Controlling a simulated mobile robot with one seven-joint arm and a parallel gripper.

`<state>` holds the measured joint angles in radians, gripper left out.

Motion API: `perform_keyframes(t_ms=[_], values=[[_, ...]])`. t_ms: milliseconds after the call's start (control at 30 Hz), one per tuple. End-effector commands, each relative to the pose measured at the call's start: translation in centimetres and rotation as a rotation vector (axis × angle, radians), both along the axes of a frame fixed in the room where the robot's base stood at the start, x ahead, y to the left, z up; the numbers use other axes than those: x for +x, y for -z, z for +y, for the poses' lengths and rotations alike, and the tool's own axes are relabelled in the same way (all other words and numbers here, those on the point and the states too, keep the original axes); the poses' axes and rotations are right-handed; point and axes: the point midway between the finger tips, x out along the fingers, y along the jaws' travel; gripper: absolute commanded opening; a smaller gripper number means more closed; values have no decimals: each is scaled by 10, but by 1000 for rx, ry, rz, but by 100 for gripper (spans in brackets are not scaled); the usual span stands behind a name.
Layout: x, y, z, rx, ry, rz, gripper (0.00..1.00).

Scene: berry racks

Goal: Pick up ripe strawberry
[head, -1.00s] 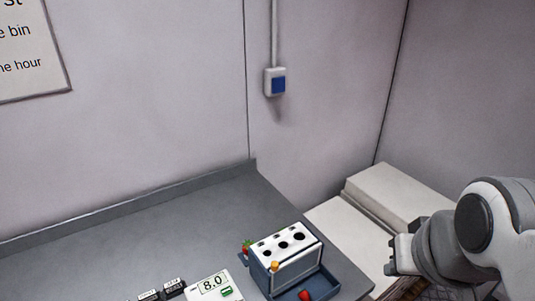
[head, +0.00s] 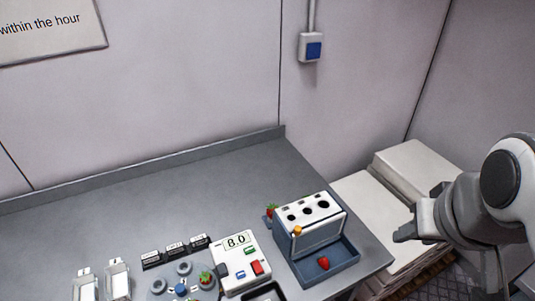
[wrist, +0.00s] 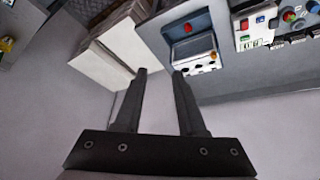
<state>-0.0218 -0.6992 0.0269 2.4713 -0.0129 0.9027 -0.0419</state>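A red strawberry (head: 323,264) lies in the blue tray (head: 350,262) at the front of a white-topped box with round holes (head: 318,207). It also shows in the wrist view (wrist: 188,28). Another red strawberry with green leaves (head: 271,213) is at the box's left side. A third red one with green leaves (head: 206,279) is on a round grey holder. A small orange berry (head: 297,230) is at the box's front edge. My gripper (wrist: 159,72) is open and empty, its two fingers apart, right of the table and away from the berries.
A white device reading 8.0 (head: 235,262), with coloured buttons, stands left of the box. Small black labelled blocks (head: 175,250) and clear containers (head: 118,281) are further left. White stacked slabs (head: 405,170) stand right of the table. The table's back (head: 150,195) is clear.

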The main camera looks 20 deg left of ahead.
Motion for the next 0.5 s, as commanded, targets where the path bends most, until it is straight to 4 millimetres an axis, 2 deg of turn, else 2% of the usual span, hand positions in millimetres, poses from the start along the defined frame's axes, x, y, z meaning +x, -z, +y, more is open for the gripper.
perform_keyframes(t_ms=[33, 133, 167, 367, 500], values=[[7, 0, 7, -31, -55, 20, 50], [22, 2, 26, -108, -198, 63, 68], [26, 2, 32, -132, -247, 76, 71], [53, 12, 82, -275, -572, 153, 71], [66, 24, 124, -354, -807, 199, 71]])
